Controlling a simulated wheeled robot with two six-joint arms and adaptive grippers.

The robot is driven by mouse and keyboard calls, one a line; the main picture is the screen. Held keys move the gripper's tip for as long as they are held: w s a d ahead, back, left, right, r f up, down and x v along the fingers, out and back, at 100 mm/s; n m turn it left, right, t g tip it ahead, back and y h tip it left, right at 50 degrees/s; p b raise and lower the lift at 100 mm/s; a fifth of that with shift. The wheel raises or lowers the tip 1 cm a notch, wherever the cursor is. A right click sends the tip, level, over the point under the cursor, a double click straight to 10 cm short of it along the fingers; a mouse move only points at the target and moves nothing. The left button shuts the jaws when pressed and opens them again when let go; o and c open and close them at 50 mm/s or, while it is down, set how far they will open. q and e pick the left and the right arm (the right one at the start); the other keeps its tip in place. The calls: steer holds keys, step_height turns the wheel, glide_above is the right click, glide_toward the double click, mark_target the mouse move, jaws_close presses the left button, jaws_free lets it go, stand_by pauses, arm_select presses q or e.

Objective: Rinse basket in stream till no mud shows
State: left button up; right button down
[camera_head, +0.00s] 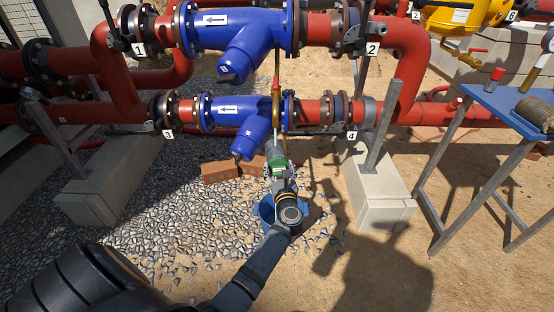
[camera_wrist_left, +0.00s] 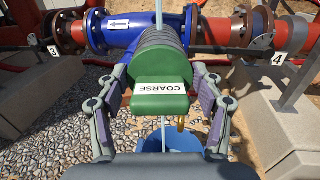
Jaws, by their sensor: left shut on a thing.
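My left gripper (camera_head: 279,176) is shut on a basket with a green end (camera_wrist_left: 160,102) labelled COARSE. Its fingers (camera_wrist_left: 163,88) press on both sides of the green end. The grey ribbed body of the basket (camera_wrist_left: 160,58) points away from me; the green part also shows small in the head view (camera_head: 276,166). A thin pale stream (camera_wrist_left: 159,20) falls from above at the basket. A blue tub (camera_wrist_left: 176,138) stands on the ground below, partly hidden by my arm in the head view (camera_head: 265,211). I cannot make out mud on the basket. My right gripper is out of view.
Red pipes with blue strainer bodies (camera_head: 236,27) (camera_head: 224,112) run across the back. Orange bricks (camera_head: 222,171) lie on the gravel behind the tub. A concrete block (camera_head: 370,190) stands right of it, and a blue table (camera_head: 510,104) farther right.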

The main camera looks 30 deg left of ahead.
arm_select(q)
steer(key=s+d+r+p, duration=0.2)
steer(key=s+p, duration=0.1)
steer(key=s, duration=1)
steer(key=shift+s, duration=0.35)
steer(key=shift+d, duration=0.1)
